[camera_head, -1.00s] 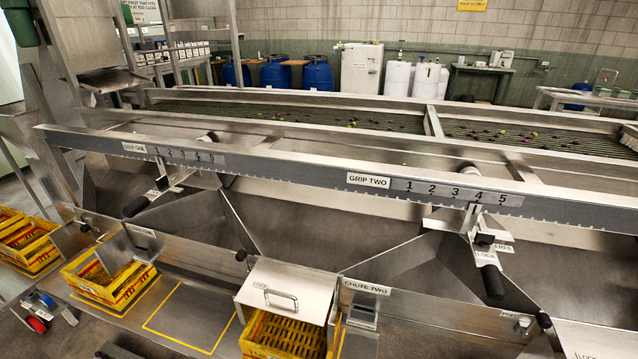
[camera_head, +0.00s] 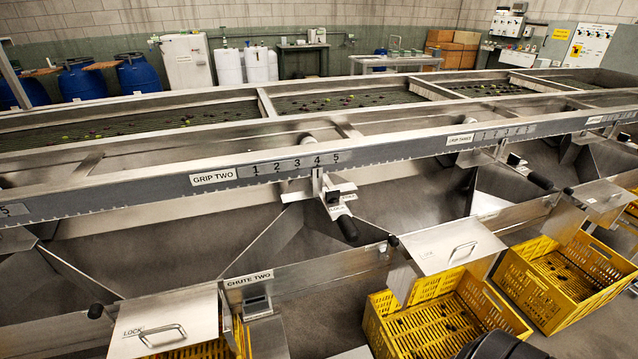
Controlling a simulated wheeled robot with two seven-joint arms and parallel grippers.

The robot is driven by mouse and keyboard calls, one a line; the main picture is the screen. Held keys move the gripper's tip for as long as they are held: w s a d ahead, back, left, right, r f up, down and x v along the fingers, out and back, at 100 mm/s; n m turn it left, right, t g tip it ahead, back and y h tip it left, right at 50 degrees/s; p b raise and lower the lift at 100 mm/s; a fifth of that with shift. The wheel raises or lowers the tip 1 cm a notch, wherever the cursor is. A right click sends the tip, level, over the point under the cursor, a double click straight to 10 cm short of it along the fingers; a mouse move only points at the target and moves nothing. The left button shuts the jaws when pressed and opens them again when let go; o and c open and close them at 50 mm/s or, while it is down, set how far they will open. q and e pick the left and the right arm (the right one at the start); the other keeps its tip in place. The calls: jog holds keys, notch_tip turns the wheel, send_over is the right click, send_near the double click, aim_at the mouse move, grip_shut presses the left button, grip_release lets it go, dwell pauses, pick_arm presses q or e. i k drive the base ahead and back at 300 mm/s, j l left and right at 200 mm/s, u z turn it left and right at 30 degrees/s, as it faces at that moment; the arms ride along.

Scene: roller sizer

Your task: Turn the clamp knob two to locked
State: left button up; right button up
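Under the GRIP TWO scale (camera_head: 293,166) a metal carriage hangs from the rail, its pointer close to the 4. I cannot tell exactly which way the knob is turned. Neither gripper shows in this view, and nothing touches the knob.
A metal lid marked LOCK (camera_head: 163,322) and the CHUTE TWO plate (camera_head: 249,279) are at lower left. Yellow crates (camera_head: 440,318) stand at lower right, beside another lidded chute (camera_head: 450,245). A dark rounded shape cuts into the bottom edge. The long rail (camera_head: 120,190) crosses the view.

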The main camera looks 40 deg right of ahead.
aim_at(332, 195)
jog(key=i+z, duration=0.1)
jog(key=z, duration=1.35)
